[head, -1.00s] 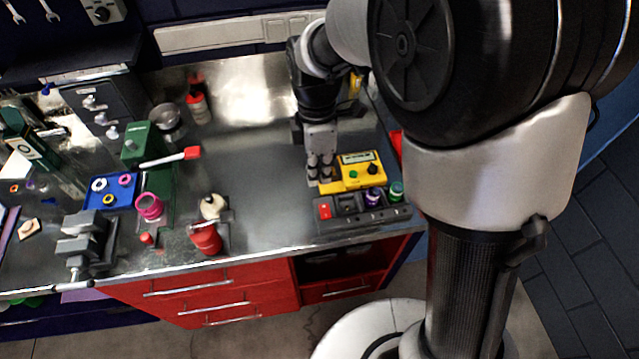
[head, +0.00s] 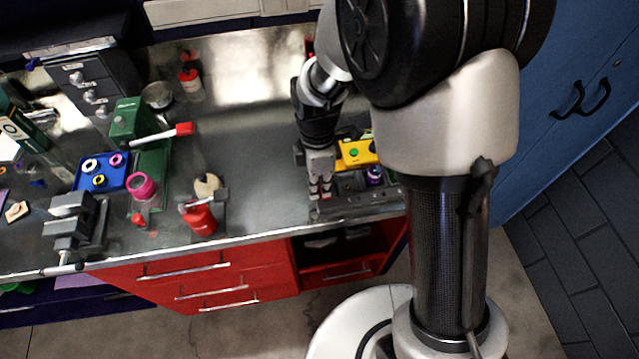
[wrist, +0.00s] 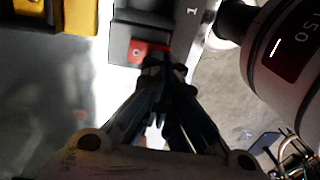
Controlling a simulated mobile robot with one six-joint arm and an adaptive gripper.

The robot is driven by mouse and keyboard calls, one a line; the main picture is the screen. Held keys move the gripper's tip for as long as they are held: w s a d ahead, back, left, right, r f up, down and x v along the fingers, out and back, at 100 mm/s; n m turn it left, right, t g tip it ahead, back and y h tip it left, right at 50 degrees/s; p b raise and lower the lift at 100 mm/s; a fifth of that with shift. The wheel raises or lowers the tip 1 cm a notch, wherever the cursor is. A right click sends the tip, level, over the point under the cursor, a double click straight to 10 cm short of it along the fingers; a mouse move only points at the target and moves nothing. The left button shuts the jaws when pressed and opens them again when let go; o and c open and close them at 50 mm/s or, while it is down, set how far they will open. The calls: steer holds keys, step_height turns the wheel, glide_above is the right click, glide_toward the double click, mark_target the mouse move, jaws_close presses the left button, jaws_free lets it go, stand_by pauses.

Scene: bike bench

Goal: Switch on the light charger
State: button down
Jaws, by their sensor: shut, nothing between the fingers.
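The light charger (head: 357,209) is a dark grey bar at the front right edge of the bench, partly hidden by my arm. A purple-topped light (head: 374,175) stands in it. Its red rocker switch (wrist: 137,50) shows at the charger's end in the wrist view, with a pale mark on it. In the head view my gripper hides that switch. My gripper (head: 320,192) is shut and empty, pointing down over the charger's left end. In the wrist view its fingertips (wrist: 162,65) are right at the switch's edge; I cannot tell whether they touch it.
A yellow box (head: 355,153) with a green button sits just behind the charger. A red container (head: 200,217) stands to the left, near the front edge. A vise (head: 75,225) and a blue tray (head: 88,181) are farther left. The bench middle (head: 250,150) is clear.

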steer(key=shift+s+f, duration=0.2)
steer(key=shift+f, duration=0.25)
steer(key=shift+w+r, duration=0.1)
steer(key=shift+w+a+r+p, duration=0.1)
steer(key=shift+w+r+p, duration=0.15)
steer(key=shift+w, duration=0.45)
